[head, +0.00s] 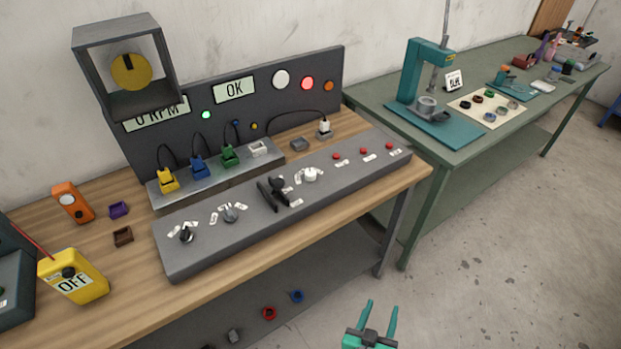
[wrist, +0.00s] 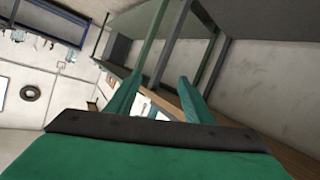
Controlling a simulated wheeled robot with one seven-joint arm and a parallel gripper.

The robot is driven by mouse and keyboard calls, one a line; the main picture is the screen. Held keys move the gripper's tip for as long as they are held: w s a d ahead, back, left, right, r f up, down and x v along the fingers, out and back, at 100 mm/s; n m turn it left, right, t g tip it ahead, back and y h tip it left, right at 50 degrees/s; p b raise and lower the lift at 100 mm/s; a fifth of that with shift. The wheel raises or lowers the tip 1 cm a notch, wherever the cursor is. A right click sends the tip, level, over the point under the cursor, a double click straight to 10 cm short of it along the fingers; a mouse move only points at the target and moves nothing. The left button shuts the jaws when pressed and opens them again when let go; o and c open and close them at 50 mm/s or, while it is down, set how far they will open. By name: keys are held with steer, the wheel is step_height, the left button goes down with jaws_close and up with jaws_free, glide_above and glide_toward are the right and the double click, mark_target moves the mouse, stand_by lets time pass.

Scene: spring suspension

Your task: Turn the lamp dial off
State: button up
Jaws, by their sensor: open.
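A long grey control panel (head: 225,244) lies on the wooden bench. It carries a black knob (head: 187,235) at the left, a grey knob (head: 230,213), a large black handle (head: 273,197) and a white knob (head: 310,174). Small white labels sit around them, too small to read, so I cannot tell which is the lamp dial. My gripper (head: 381,307) is open and empty, in front of the bench at the bottom of the head view, well away from the panel. In the wrist view its green fingers (wrist: 160,78) stand apart with nothing between them; no dial is recognisable there.
A grey upright board (head: 260,110) behind the panel bears an "OK" display, a lit green light and a lit red light. A yellow meter reading "OFF" (head: 77,281) stands at the bench's left. A green table (head: 470,139) stands at right. Floor (head: 500,260) before it is clear.

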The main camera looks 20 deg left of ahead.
steer(key=w+d+r+m+g+h, duration=0.1)
steer(key=w+r, duration=0.2)
steer(key=w, duration=0.7)
steer(key=w+r+m+h, duration=0.15)
steer(key=w+r, duration=0.25)
steer(key=w, duration=0.6)
steer(key=w+a+r+m+g, duration=0.1)
steer(key=w+r+m, duration=0.1)
steer(key=w+r, duration=0.4)
steer(key=g+y, duration=0.3)
steer(key=g, duration=0.4)
glide_toward(310, 173)
steer(key=shift+x, duration=4.2)
steer(key=c, duration=1)
